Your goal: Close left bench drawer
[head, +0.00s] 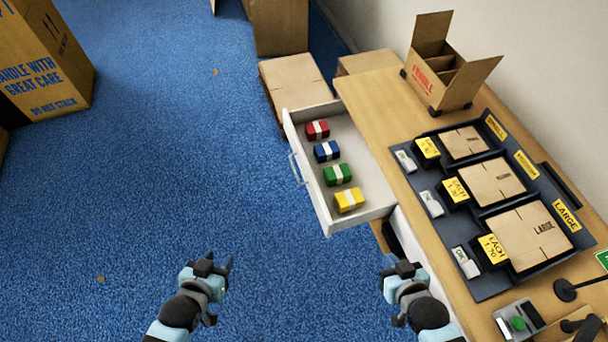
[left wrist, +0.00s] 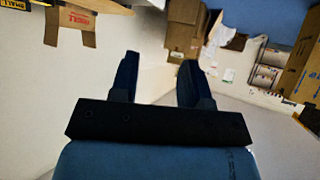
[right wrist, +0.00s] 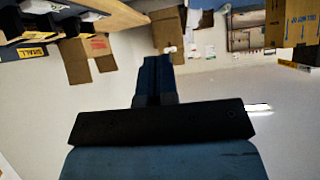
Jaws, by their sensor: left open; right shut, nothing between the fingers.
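The bench drawer (head: 331,211) is pulled out from the left side of the wooden bench (head: 376,95). It is white with a pale handle (head: 296,168) on its left front. Inside lie a red (head: 317,130), a blue (head: 326,151), a green (head: 337,174) and a yellow banded bundle (head: 349,199). My left gripper (head: 220,268) is open and empty, below and left of the drawer over the blue floor. My right gripper (head: 398,268) is shut and empty, below the drawer by the bench's edge. Neither touches the drawer. The wrist views do not show the drawer.
An open carton (head: 442,82) stands at the bench's far end. A dark tray (head: 484,289) holds flat cartons and price labels. Closed boxes (head: 295,88) stand on the floor beyond the drawer. A big carton (head: 42,60) is at far left. Blue carpet (head: 190,160) left of the drawer is clear.

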